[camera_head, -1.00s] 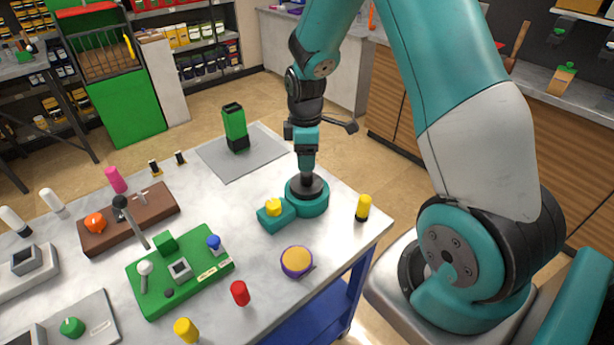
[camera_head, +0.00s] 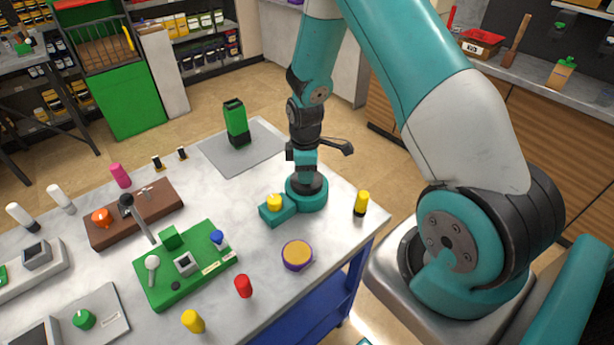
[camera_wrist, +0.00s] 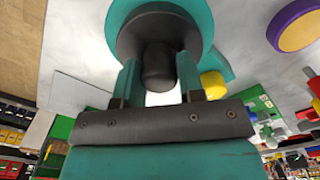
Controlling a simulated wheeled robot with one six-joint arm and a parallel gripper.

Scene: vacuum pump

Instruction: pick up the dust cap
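The black round piece with a knob on top, which looks like the dust cap (camera_head: 307,184), sits on the round teal pump body (camera_head: 308,203) near the table's right side. In the wrist view the black cap (camera_wrist: 158,68) is straight ahead, its knob between my two fingers. My gripper (camera_head: 305,172) points down right above the cap. The wrist view shows my gripper (camera_wrist: 160,75) open, with one teal finger on each side of the knob. The gap to the knob is very small, and I cannot tell whether either finger touches it.
A yellow knob (camera_head: 274,202) sits on the pump's side block. A yellow-and-black cylinder (camera_head: 361,203) stands to the right and a purple-and-orange disc (camera_head: 297,255) in front. A green box (camera_head: 236,122) stands on a grey mat behind. A green fixture board (camera_head: 186,265) lies left.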

